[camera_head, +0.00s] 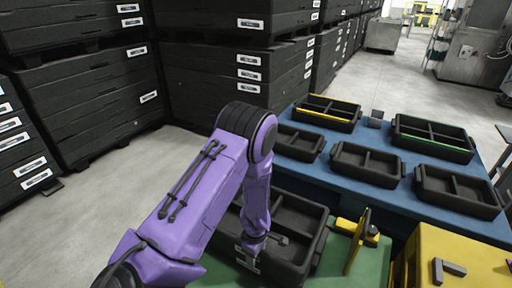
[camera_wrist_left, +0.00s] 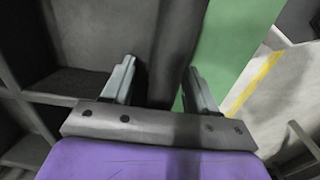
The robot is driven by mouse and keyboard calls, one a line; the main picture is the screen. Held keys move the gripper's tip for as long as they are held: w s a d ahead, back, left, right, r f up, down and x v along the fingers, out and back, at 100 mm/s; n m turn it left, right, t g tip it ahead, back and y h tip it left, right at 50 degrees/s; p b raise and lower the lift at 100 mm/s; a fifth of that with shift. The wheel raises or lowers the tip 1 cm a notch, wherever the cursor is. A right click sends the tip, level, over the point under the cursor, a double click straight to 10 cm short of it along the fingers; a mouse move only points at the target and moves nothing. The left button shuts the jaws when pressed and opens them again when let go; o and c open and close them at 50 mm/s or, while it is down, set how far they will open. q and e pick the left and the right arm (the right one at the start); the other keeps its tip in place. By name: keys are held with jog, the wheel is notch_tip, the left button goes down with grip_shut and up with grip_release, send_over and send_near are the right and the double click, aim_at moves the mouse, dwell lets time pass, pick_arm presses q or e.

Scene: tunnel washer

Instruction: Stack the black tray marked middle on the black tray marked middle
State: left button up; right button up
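A large black divided tray (camera_head: 318,240) lies on the green surface (camera_head: 372,268) in front of me. Several smaller black trays stand on the blue table beyond: one at near left (camera_head: 298,142), one in the middle (camera_head: 366,164), one at right (camera_head: 457,190). No "middle" marking is readable on any. My left gripper (camera_head: 255,250) is low at the large tray. In the left wrist view its two fingers (camera_wrist_left: 160,88) are apart, with a dark tray wall (camera_wrist_left: 172,45) between them. I cannot tell whether they touch it. My right gripper is not in view.
At the back of the blue table (camera_head: 385,195) are a tray with a yellow strip (camera_head: 328,115) and a tray with a green strip (camera_head: 432,140). A yellow upright piece (camera_head: 356,244) and a yellow block (camera_head: 465,250) stand at right. Black crates (camera_head: 90,95) are stacked at left.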

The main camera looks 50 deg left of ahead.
pick_arm(q)
notch_tip(320, 180, up, 11)
jog(key=shift+f+p, duration=0.2)
jog(key=shift+p, duration=0.8)
